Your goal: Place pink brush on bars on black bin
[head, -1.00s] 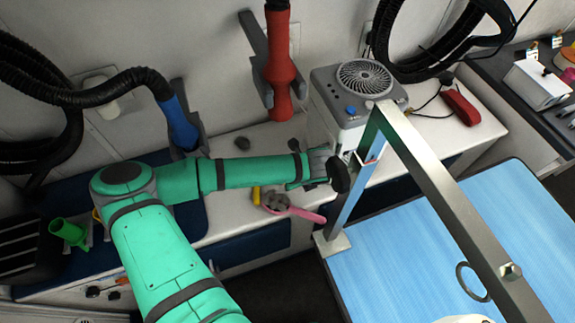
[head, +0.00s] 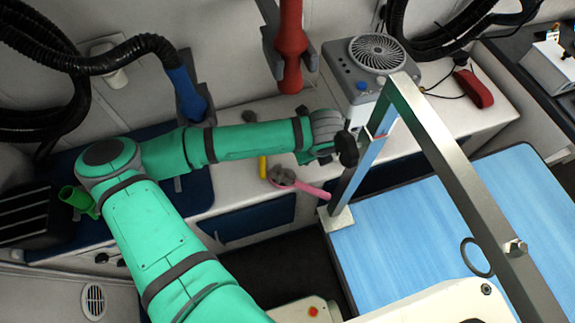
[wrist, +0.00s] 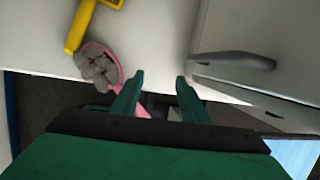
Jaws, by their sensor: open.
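The pink brush (head: 313,190) lies on the white counter (head: 232,186), its grey, fuzzy head to the left and its pink handle pointing to the counter's front edge. In the wrist view the brush (wrist: 97,66) is left of my gripper (wrist: 154,85), with part of the handle hidden behind the left finger. My gripper is open, with nothing seen between its fingers. In the head view my gripper (head: 304,156) is mostly hidden by my wrist, close above the brush. A black box with pale bars (head: 25,212), perhaps the black bin, stands at the far left.
A yellow tool (head: 263,168) lies beside the brush head. A metal post (head: 362,165) rises just right of my gripper, at the blue table (head: 400,235). A grey fan unit (head: 370,70) stands behind. A green cup-like thing (head: 76,200) is near the black box.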

